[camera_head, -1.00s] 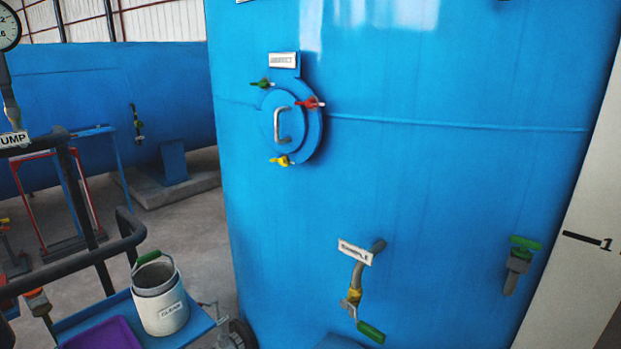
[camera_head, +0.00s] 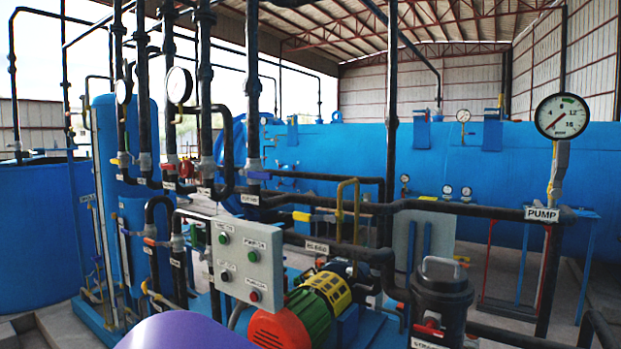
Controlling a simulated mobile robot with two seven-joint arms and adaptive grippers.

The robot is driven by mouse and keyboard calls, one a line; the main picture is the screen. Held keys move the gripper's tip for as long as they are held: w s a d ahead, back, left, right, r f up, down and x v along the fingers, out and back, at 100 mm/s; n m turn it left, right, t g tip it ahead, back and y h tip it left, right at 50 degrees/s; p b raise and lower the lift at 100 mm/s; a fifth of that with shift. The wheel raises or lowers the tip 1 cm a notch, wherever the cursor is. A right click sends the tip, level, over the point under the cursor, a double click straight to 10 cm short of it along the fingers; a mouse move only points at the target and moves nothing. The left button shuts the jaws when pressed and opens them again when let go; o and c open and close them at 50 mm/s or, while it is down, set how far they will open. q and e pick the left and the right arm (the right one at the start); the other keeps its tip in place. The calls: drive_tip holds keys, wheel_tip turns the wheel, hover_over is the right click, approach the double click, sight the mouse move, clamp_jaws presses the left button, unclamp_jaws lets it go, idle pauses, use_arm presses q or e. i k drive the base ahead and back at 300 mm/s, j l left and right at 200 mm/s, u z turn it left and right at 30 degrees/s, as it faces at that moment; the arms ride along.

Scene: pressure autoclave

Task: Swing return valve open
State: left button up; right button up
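Several lever valves sit on the dark pipework, and I cannot tell which is the return valve because most labels are too small to read. A blue valve handle (camera_head: 259,175) is on an upright pipe left of centre. A yellow valve handle (camera_head: 302,217) is on the horizontal pipe, with a blue part beside it. A red handle (camera_head: 171,167) and a yellow handle (camera_head: 122,161) are on upright pipes further left. A red handle (camera_head: 428,330) sits low on a black canister. Neither of my grippers is in view.
A grey control box (camera_head: 245,262) with buttons stands in front of the pipes, beside a red, green and yellow pump (camera_head: 307,310). The black canister (camera_head: 440,291) and a PUMP gauge (camera_head: 562,116) are at right. A purple rounded surface (camera_head: 185,333) fills the bottom edge.

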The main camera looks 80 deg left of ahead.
sight(252, 175)
drive_tip(key=u, duration=2.85)
